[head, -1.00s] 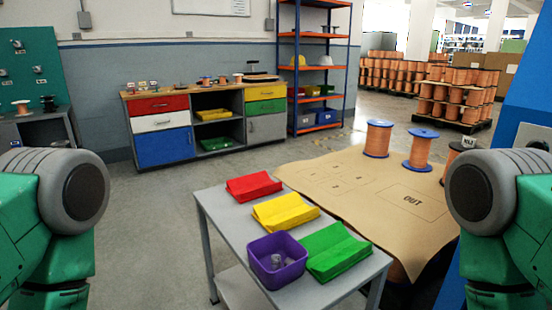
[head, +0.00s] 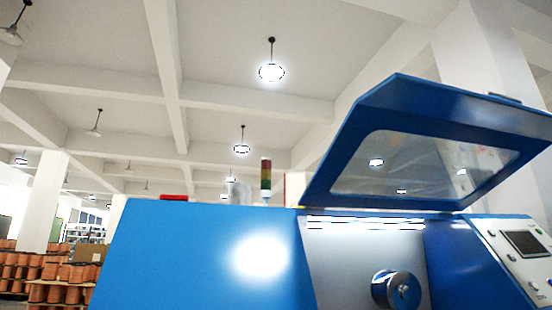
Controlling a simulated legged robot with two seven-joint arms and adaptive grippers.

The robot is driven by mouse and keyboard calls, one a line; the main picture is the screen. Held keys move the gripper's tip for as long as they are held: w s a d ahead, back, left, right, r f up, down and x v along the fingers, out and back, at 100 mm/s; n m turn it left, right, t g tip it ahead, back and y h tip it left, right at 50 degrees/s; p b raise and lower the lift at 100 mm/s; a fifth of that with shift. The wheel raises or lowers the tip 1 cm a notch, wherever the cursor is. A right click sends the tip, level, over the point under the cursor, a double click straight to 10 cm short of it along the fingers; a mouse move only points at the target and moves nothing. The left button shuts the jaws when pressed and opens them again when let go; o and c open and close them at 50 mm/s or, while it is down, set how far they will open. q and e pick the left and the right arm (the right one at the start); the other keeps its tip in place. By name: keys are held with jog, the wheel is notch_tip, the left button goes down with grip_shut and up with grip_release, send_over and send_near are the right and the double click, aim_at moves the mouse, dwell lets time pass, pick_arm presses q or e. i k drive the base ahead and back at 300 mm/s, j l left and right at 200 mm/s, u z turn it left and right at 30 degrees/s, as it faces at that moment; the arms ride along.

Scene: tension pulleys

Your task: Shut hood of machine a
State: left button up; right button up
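A blue machine (head: 190,250) fills the lower middle and right of the head view. Its blue hood (head: 345,150), with a clear window (head: 420,163), is raised and tilted up above the opening. Inside the opening a round metal spindle (head: 397,290) shows against a pale back wall. A control panel (head: 520,250) with a screen and buttons is on the machine's right side. I cannot see a label naming the machine. Neither of my grippers is in view.
A signal light (head: 266,181) stands behind the machine. Stacks of copper spools (head: 60,275) are at the lower left. A white pillar (head: 490,60) rises behind the hood. Lamps hang from the ceiling. The floor in front is out of view.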

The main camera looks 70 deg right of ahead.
aim_at(446, 175)
jog(key=k+l+z, duration=0.2)
jog(key=k+l, duration=0.85)
